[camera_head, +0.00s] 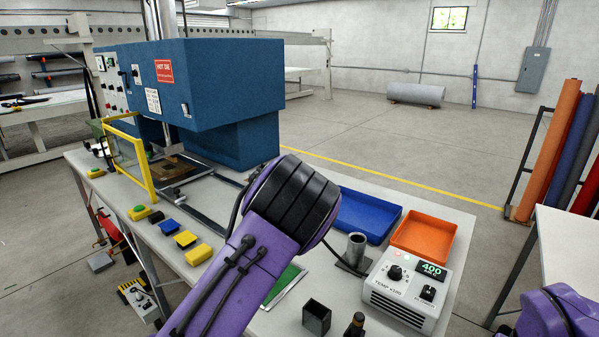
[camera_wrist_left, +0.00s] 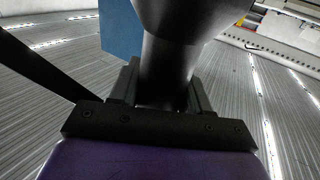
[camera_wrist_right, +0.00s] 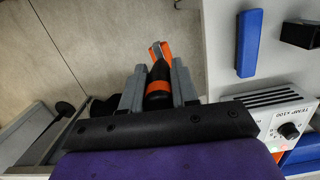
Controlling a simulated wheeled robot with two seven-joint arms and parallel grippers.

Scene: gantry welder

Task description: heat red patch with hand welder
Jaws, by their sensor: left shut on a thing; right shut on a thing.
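My left gripper (camera_wrist_left: 163,78) is shut on a thick black cylindrical tool (camera_wrist_left: 172,55), likely the hand welder, in the left wrist view. Its far end is out of view; a black cable hangs at the left. In the head view my left arm crosses the middle of the bench and hides its gripper. My right gripper (camera_wrist_right: 158,84) is shut on a black-handled tool (camera_wrist_right: 159,72) with an orange band and forked orange end. This tool is beside the bench, over floor, in the right wrist view. I cannot make out a red patch in any view.
A control box (camera_head: 410,287) reading 400 stands at the bench's right, with a metal tube holder (camera_head: 357,250), blue tray (camera_head: 366,214) and orange tray (camera_head: 424,236) nearby. A black square cup (camera_head: 316,318) is in front. A blue machine (camera_head: 210,85) stands at the back left.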

